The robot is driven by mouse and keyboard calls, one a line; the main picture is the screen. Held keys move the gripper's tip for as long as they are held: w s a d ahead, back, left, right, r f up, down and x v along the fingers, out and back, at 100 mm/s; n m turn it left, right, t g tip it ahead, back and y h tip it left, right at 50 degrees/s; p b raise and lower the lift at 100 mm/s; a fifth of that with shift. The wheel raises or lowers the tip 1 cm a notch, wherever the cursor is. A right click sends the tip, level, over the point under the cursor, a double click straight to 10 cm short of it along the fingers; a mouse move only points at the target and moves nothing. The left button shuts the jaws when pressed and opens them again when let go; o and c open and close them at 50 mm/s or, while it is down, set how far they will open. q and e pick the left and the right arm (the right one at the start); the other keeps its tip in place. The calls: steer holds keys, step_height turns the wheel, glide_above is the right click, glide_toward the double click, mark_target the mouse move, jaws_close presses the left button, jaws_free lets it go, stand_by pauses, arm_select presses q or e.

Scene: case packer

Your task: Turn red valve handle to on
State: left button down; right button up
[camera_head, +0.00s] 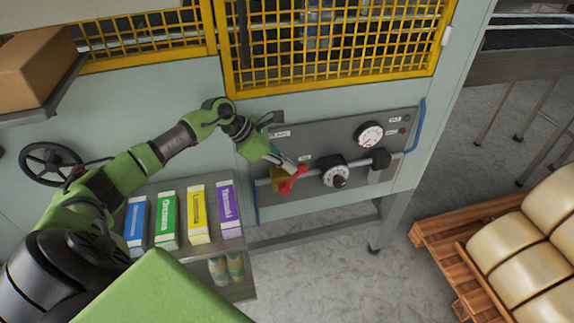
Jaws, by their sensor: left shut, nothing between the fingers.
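The red valve handle (293,181) sits on a brass valve body (278,180) in a pipe along the grey control panel (345,145). The handle slants, with its upper right end near the panel and its lower left end over the pipe. My left gripper (293,166) is at the handle's upper left, its fingers close together with nothing between them. Its tips are close to the handle; I cannot tell whether they touch it. The small label by the valve is too small to read. My right gripper is not in the picture.
Several coloured cartons (198,213) stand on a shelf below left. A black handwheel (52,167) is at the left. A pallet of sacks (443,240) stands at the right.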

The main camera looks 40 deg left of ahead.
mark_target(301, 165)
arm_select(q)
steer(key=shift+w+d, duration=0.25)
steer(key=shift+w+d+g+y, duration=0.4)
steer(key=shift+w+g+y, duration=0.1)
steer(key=shift+g+y, duration=0.15)
steer(key=shift+w+d+f+g+y, duration=0.55)
steer(key=shift+w+g+y, duration=0.2)
steer(key=shift+g, duration=0.2)
steer(key=shift+w+d+f+g+y+b, duration=0.4)
steer(key=shift+d+f+g+y+b, duration=0.1)
steer(key=shift+g+y, duration=0.15)
steer(key=shift+f+b, duration=0.35)
steer(key=shift+w+d+f+b, duration=0.35)
steer(key=shift+f+b, duration=0.15)
steer(key=shift+b, duration=0.25)
steer(key=shift+w+d+f+b, duration=0.3)
steer(key=shift+f+b, duration=0.2)
steer(key=shift+b, duration=0.25)
steer(key=shift+a+r, duration=0.1)
